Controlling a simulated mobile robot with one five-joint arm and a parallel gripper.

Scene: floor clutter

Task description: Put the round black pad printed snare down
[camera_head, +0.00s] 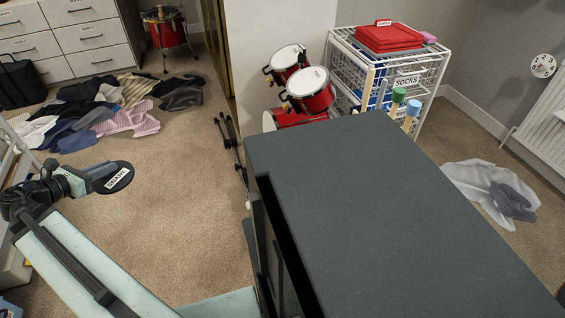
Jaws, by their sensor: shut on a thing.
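The round black pad (119,180) carries a white label that reads "SNARE". It is at the left of the head view, held above the carpet. My gripper (100,178) is shut on the pad's left edge, with the pad sticking out to the right of the jaws. The jaw tips are small and partly merge with the dark pad. My pale green arm runs from the bottom of the view up to the gripper at the left.
Clothes (110,108) lie heaped on the carpet behind the pad. A red drum (168,32) stands at the back, and more red drums (308,88) stand by a white wire basket unit (395,62). Black stands (232,145) lie on the floor. Carpet right of the pad is clear.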

